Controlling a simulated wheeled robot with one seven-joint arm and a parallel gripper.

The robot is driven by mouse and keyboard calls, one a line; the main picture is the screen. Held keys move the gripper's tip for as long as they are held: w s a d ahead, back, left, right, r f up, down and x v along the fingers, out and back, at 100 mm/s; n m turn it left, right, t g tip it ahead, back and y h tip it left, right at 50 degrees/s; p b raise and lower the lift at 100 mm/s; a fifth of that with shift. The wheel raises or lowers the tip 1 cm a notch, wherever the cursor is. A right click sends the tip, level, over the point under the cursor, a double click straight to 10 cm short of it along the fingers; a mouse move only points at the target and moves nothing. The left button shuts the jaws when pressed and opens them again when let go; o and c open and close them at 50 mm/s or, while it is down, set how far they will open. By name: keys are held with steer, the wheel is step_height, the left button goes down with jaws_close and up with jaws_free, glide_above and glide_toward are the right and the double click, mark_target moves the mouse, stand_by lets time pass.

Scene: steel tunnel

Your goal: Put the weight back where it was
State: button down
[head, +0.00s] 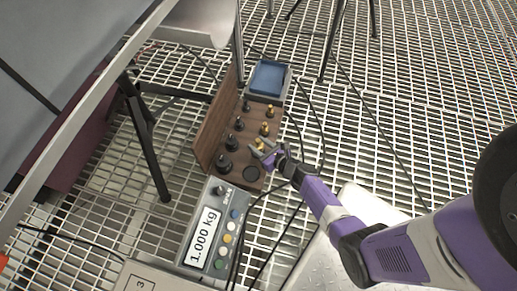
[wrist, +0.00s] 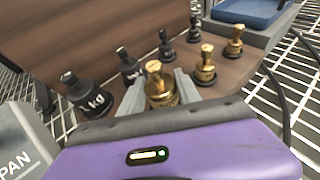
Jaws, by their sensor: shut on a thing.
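My gripper (head: 264,153) is shut on a brass weight (wrist: 157,86); in the wrist view its grey fingers (wrist: 161,94) lie on either side of it. The weight is upright, with a knob on top, and its base is hidden by my gripper. I cannot tell whether it touches the wooden rack (head: 206,139). Two more brass weights, one nearer (wrist: 205,64) and one farther (wrist: 235,41), stand behind it. Several black weights (wrist: 82,92) stand in a row to the left.
A grey panel (head: 221,233) with coloured buttons and a display reading 1.000 kg stands just below the rack. A blue-lined tray (head: 268,78) is at the far end. Dark cables (head: 317,150) lie on the grating right of the rack. Table legs (head: 147,145) stand left.

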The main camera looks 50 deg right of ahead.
steer(key=shift+f, duration=0.8)
steer(key=shift+f, duration=0.15)
steer(key=c, duration=0.9)
jaws_free()
steer(key=shift+o, duration=0.2)
